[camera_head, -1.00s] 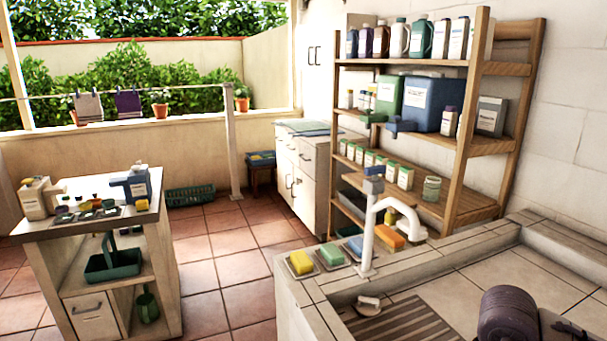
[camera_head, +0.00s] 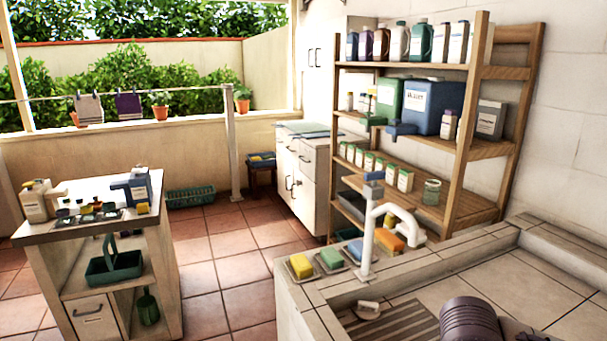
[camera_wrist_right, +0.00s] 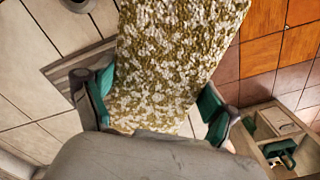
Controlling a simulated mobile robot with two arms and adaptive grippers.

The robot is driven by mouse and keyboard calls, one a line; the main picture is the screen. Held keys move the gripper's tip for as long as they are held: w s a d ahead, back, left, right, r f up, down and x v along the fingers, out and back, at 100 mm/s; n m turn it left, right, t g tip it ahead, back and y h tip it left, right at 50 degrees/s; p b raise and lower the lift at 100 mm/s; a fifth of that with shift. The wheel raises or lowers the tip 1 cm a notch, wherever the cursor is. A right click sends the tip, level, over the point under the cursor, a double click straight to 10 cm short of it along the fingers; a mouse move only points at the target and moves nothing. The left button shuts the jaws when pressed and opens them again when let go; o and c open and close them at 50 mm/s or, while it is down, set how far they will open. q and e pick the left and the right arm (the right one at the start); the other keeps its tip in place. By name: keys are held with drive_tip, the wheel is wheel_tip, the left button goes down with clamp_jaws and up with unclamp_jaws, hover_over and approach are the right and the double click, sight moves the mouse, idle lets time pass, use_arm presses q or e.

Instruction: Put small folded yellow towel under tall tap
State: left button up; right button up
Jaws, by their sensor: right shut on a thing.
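A mustard-yellow and white patterned cloth, the towel (camera_wrist_right: 170,55), fills the middle of the right wrist view. My right gripper (camera_wrist_right: 156,100) is shut on it, with a green-padded finger at each side. The towel is not visible in the head view. The tall white tap (camera_head: 368,240) stands on the tiled basin ledge, its curved spout bending right over the basin. A slatted grate (camera_head: 400,325) lies in the basin below the tap. In the head view only part of my right arm shows at the bottom right. My left gripper is not in view.
A small white object (camera_head: 367,309) lies by the grate. The tiled basin floor (camera_head: 520,290) is clear to the right. A bottle-filled wooden shelf (camera_head: 455,150) stands behind.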

drive_tip(key=n, duration=0.2)
drive_tip(key=shift+s+a+r+n, duration=0.1)
drive_tip(key=shift+a+r+n, duration=0.1)
drive_tip(key=shift+a+n, duration=0.15)
idle(0.5)
